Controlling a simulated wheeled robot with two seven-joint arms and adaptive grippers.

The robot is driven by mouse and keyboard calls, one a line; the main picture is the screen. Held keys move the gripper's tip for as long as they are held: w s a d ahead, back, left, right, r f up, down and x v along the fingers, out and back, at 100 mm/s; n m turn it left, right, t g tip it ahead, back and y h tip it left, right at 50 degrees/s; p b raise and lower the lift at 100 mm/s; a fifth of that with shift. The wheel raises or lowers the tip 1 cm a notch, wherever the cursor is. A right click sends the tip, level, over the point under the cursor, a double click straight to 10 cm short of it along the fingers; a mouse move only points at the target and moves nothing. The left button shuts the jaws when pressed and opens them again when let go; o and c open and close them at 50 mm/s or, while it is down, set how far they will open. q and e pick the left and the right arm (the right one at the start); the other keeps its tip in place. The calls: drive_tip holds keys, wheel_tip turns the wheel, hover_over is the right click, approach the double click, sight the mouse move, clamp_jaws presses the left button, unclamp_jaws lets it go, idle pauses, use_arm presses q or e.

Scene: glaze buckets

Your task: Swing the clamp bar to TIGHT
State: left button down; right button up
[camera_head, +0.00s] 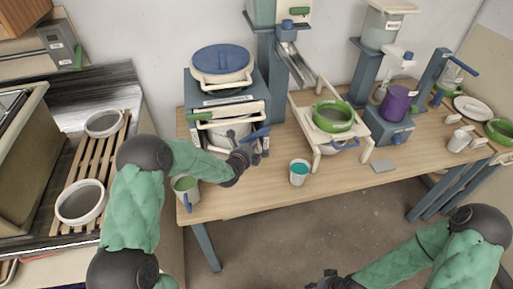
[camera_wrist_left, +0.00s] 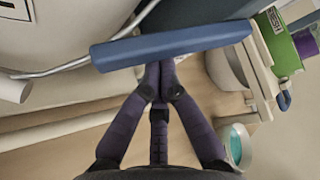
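The blue clamp bar (camera_head: 256,134) sticks out at the front right of the blue-grey machine (camera_head: 235,106) on the bench. In the left wrist view the bar (camera_wrist_left: 172,47) crosses the picture, slightly tilted. My left gripper (camera_head: 243,156) is at the bar, fingers together with nothing seen between them. In the left wrist view its fingertips (camera_wrist_left: 160,68) meet the bar's lower edge; whether they touch it I cannot tell. No TIGHT mark is readable. My right gripper (camera_head: 328,281) is at the bottom edge, partly cut off.
A cup with teal glaze (camera_head: 299,172) stands right of my left gripper, and a grey-green mug (camera_head: 186,188) stands below my forearm. A green-rimmed bowl (camera_head: 333,116) sits in a white frame further right. The bench front (camera_head: 250,200) is clear.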

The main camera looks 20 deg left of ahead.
use_arm(q)
drive_tip(key=shift+s+a+r, duration=0.25)
drive_tip(key=shift+a+r, duration=0.1)
drive_tip(key=shift+r, duration=0.3)
use_arm(e)
drive_tip(key=shift+f, duration=0.25)
use_arm(q)
drive_tip(key=shift+r, duration=0.1)
drive_tip(key=shift+b, duration=0.3)
use_arm(e)
drive_tip(key=shift+f, duration=0.1)
